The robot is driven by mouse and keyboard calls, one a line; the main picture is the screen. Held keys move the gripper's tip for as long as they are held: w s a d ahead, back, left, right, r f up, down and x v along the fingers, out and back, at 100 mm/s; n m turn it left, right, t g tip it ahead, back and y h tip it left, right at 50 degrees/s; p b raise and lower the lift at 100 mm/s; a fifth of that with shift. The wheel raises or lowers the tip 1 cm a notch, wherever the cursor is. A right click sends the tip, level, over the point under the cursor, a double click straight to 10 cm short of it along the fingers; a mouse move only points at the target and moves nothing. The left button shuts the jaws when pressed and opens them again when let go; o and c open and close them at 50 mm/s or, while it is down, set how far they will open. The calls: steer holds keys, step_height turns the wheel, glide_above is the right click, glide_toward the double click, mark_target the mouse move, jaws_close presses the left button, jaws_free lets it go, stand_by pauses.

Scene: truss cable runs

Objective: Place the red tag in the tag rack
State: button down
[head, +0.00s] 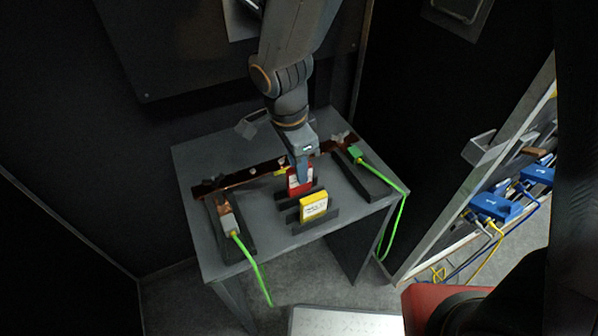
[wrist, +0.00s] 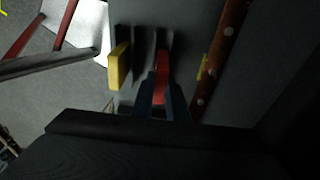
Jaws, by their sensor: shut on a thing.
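The red tag (head: 300,181) is upright at the tag rack, behind the yellow tag, in the head view. My gripper (head: 299,168) is above it and shut on its top part. In the wrist view the red tag (wrist: 162,68) sits between the fingertips of my gripper (wrist: 161,84). The dark tag rack (head: 322,220) stands on the grey table; its slots (wrist: 142,40) show beside the red tag in the wrist view. The red tag's lower edge is hidden, so I cannot tell how deep it sits in the rack.
A yellow tag (head: 313,206) stands in the front of the rack. A copper-brown bar (head: 240,177) crosses the table (head: 195,155) behind it. Green cables with connectors (head: 228,221) (head: 356,154) lie at both sides. A shelf with blue boxes (head: 497,207) stands at the right.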

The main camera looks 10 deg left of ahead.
steer(key=shift+f, duration=0.95)
steer(key=shift+f, duration=0.15)
steer(key=c, duration=1.7)
jaws_free()
steer(key=shift+c, duration=0.2)
